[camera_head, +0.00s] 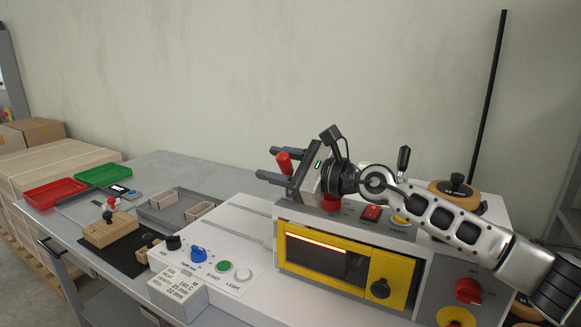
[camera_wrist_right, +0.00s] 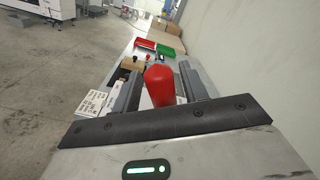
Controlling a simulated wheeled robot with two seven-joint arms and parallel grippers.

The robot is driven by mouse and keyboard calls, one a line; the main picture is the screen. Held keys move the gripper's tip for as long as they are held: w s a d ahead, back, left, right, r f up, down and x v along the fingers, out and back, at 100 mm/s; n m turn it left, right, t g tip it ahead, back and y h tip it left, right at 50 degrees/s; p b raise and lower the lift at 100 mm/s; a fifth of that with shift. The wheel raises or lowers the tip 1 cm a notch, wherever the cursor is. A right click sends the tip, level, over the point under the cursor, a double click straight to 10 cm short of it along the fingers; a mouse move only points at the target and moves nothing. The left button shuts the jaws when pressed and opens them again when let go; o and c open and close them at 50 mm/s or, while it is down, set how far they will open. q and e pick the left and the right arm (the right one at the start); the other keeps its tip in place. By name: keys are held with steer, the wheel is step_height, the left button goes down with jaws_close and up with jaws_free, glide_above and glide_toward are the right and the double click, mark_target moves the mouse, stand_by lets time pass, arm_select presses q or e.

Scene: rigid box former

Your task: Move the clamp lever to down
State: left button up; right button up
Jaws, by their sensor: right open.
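A red handle (camera_head: 284,162), which looks like the grip of the clamp lever, stands up, slightly tilted, above the white machine (camera_head: 240,208). My right gripper (camera_head: 275,163) is open at the handle, one finger on each side. In the right wrist view the red handle (camera_wrist_right: 160,86) stands between the two fingers of the right gripper (camera_wrist_right: 159,72), with a gap visible beside it. The lever's base is hidden behind the gripper and machine. My left gripper is not in view.
A yellow-framed window (camera_head: 325,258) fronts the machine. A black-knobbed lever (camera_head: 404,158) and a tan reel (camera_head: 455,192) stand on top at right. The blue knob (camera_head: 198,254) and green button (camera_head: 223,266) are at front left. Red (camera_head: 55,193) and green (camera_head: 103,174) trays lie farther left.

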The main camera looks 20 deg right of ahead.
steer(key=b+v, duration=0.2)
steer(key=v, duration=0.3)
steer(key=b+v, duration=0.3)
steer(key=v, duration=0.1)
steer(key=b+v, duration=0.3)
steer(key=v, duration=0.2)
steer(key=shift+s+d+f, duration=0.2)
steer(key=shift+d+f, duration=0.05)
steer(key=shift+f, duration=0.15)
steer(key=shift+s+d+r+b, duration=0.1)
steer(key=shift+s+d+b, duration=0.1)
steer(key=shift+s+b, duration=0.1)
steer(key=shift+s+d+r, duration=0.1)
steer(key=shift+s+r, duration=0.1)
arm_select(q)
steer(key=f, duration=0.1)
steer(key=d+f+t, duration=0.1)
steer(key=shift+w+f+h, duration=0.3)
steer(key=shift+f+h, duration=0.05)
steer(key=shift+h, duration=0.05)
arm_select(e)
steer(key=shift+r, duration=0.1)
